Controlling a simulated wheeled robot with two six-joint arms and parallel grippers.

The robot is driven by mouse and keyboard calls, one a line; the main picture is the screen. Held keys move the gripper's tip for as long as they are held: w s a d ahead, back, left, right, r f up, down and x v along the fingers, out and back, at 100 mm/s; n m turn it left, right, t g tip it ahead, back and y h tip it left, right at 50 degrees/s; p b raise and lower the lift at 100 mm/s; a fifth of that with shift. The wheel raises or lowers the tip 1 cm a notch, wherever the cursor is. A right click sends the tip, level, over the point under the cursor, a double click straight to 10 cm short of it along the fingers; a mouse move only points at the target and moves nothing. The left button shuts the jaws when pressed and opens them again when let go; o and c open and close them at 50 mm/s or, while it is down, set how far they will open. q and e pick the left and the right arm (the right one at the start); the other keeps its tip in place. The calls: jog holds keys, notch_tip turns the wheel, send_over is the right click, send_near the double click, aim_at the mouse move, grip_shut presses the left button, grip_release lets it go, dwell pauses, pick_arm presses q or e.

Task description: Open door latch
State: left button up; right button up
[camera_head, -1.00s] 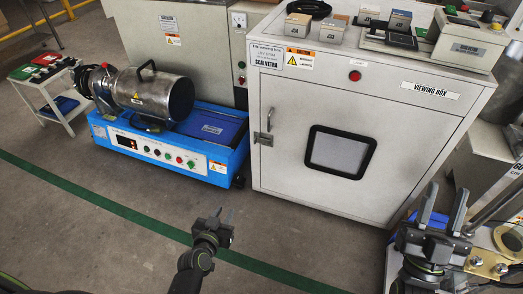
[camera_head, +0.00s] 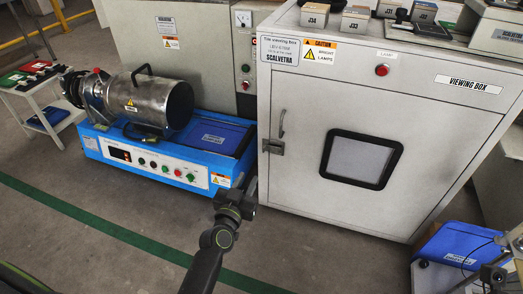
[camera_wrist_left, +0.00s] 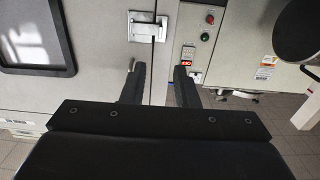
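The off-white viewing box (camera_head: 390,100) has a closed front door (camera_head: 310,120) with a dark-framed window. Its metal door latch (camera_head: 273,146) is on the door's left edge, with a narrow handle rising from it. In the left wrist view the latch (camera_wrist_left: 148,27) shows at top centre, beyond the fingertips and beside the door seam. My left gripper (camera_head: 248,190) is below and left of the latch in the head view. In the left wrist view my left gripper (camera_wrist_left: 160,75) is open, with nothing between its fingers. My right gripper is out of view.
A blue machine (camera_head: 165,165) with a metal cylinder (camera_head: 150,103) stands close left of the viewing box. Small boxes lie on the viewing box's top. A blue case (camera_head: 455,245) is at lower right. The floor in front is clear.

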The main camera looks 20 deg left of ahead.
aim_at(272, 150)
pick_arm(q)
jog(key=w, duration=1.3)
jog(key=shift+d, duration=0.2)
grip_shut()
